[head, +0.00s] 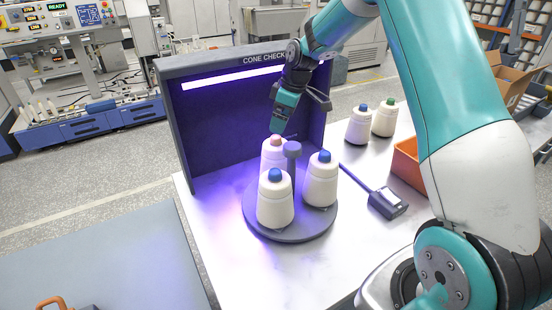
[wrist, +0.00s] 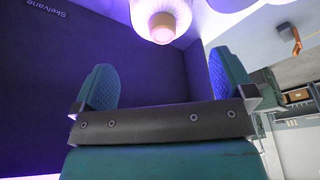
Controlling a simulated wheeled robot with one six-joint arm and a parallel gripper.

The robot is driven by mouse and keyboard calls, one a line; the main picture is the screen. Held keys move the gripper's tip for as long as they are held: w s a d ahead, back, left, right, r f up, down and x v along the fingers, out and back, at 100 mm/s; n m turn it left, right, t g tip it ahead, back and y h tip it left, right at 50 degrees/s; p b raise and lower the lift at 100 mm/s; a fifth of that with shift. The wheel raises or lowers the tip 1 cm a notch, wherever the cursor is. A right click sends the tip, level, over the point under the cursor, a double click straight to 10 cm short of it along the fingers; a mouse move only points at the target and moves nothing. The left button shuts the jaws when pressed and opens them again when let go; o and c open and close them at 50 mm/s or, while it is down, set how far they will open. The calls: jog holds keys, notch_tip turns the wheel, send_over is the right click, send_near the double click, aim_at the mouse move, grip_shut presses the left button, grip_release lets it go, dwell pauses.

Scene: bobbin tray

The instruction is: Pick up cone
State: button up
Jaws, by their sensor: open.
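Three white yarn cones stand upright on a round grey turntable (head: 262,228) inside the checking booth. The rear cone (head: 272,158) has an orange-pink tip. The front cone (head: 275,205) and the right cone (head: 321,183) have blue tips. My gripper (head: 277,127) is open and empty, just above and behind the orange-tipped cone. In the wrist view both fingers of my gripper (wrist: 160,78) are spread wide with nothing between them. A pale cone (wrist: 161,15) shows beyond them at the top edge, partly cut off.
A grey knobbed post (head: 292,150) rises among the cones. The booth's back wall (head: 215,125) is close behind my gripper. Two more cones (head: 358,125) (head: 384,118), an orange bin (head: 407,166) and a dark cabled box (head: 387,203) are to the right.

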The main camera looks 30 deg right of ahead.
aim_at(276, 136)
jog(key=p+x, duration=0.1)
jog(key=x, duration=0.2)
jog(key=shift+a+f, duration=0.1)
jog(key=shift+f, duration=0.2)
jog(key=shift+p+x, duration=1.5)
jog(key=shift+x, duration=1.35)
jog(key=shift+s, duration=0.15)
jog(key=shift+c, duration=0.5)
jog(key=c, duration=1.1)
jog(key=shift+c, duration=0.7)
jog(key=shift+r, duration=0.1)
jog(key=shift+r, duration=0.1)
